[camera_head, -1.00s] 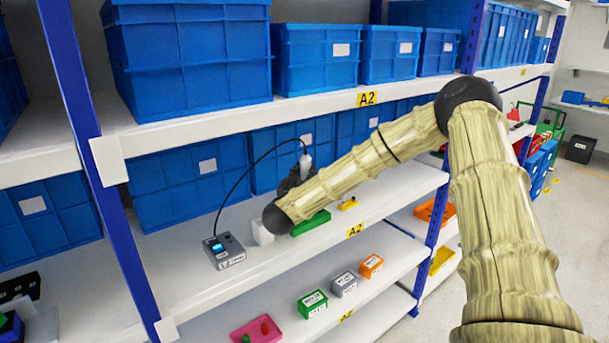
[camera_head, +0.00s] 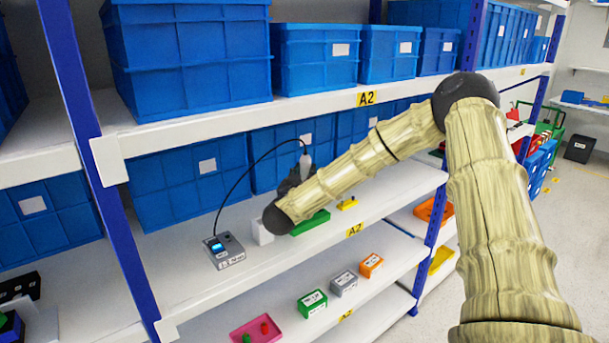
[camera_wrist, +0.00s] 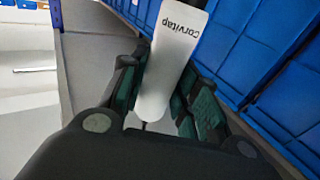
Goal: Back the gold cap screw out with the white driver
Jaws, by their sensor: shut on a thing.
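The white driver (camera_wrist: 172,60) stands between the green-padded fingers of my gripper (camera_wrist: 163,97) in the wrist view, marked "corvitap". My gripper is shut on it. In the head view the driver's pale top (camera_head: 305,161) shows above my dark gripper (camera_head: 296,181), over the middle shelf. A black cable arcs from it down to a grey control box (camera_head: 226,250) with a lit blue display. The driver's tip is hidden behind my arm in the head view and out of sight in the wrist view. I cannot make out the gold cap screw in either view.
A white block (camera_head: 262,232), a green block (camera_head: 312,222) and a small yellow piece (camera_head: 347,203) sit on the shelf near my gripper. Blue bins (camera_head: 190,185) stand behind. The upper shelf edge (camera_head: 300,107) runs above. Small boxes (camera_head: 312,303) stand on the shelf below.

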